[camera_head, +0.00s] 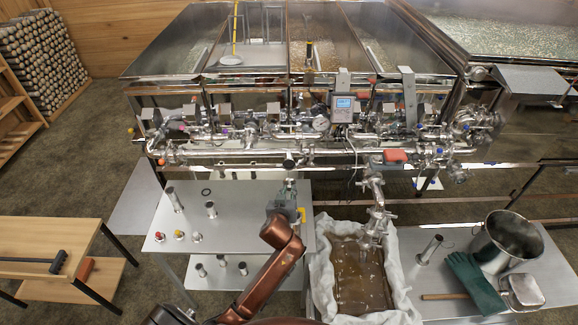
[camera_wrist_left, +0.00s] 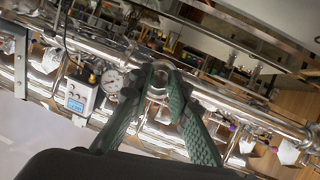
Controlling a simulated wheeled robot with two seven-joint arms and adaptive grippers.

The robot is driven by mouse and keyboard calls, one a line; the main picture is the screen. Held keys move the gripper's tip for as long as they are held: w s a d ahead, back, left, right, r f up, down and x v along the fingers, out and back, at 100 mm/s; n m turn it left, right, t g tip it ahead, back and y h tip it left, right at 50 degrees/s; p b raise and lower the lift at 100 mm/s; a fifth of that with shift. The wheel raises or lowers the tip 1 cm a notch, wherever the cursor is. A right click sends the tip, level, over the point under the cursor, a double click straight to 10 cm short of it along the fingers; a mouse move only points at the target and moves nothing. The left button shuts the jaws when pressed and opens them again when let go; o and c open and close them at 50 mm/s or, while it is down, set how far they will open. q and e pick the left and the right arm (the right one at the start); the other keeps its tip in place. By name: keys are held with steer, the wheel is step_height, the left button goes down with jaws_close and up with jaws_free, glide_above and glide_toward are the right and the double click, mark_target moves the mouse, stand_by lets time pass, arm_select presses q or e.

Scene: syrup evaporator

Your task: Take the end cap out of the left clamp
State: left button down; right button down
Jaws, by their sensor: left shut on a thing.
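My left gripper (camera_head: 289,182) reaches up to the front pipe of the evaporator, near its middle. In the left wrist view its two green fingers (camera_wrist_left: 161,72) come together around a small shiny round metal piece, which looks like the end cap (camera_wrist_left: 159,88). The fingers are shut on it, and it is at the pipework. The fingers hide much of it, and I cannot make out the left clamp or whether the cap still sits in it. My right gripper is not in view.
Steel pipes (camera_head: 220,153), valves and a gauge (camera_head: 321,123) crowd around the gripper. A grey meter (camera_head: 343,105) hangs just right. Below stand a grey table (camera_head: 240,228) with small fittings and a cloth-lined tub (camera_head: 318,262). A steel pot (camera_head: 505,240) is at right.

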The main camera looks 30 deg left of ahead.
arm_select(q)
steer(key=shift+s+d+p, duration=0.15)
steer(key=shift+s+d, duration=0.3)
steer(key=shift+s, duration=0.3)
steer(key=shift+s+d+p, duration=0.2)
steer(key=shift+s+d, duration=0.25)
steer(key=shift+s, duration=0.3)
steer(key=shift+s+d+p, duration=0.15)
steer(key=shift+s+d, duration=0.3)
steer(key=shift+s, duration=0.3)
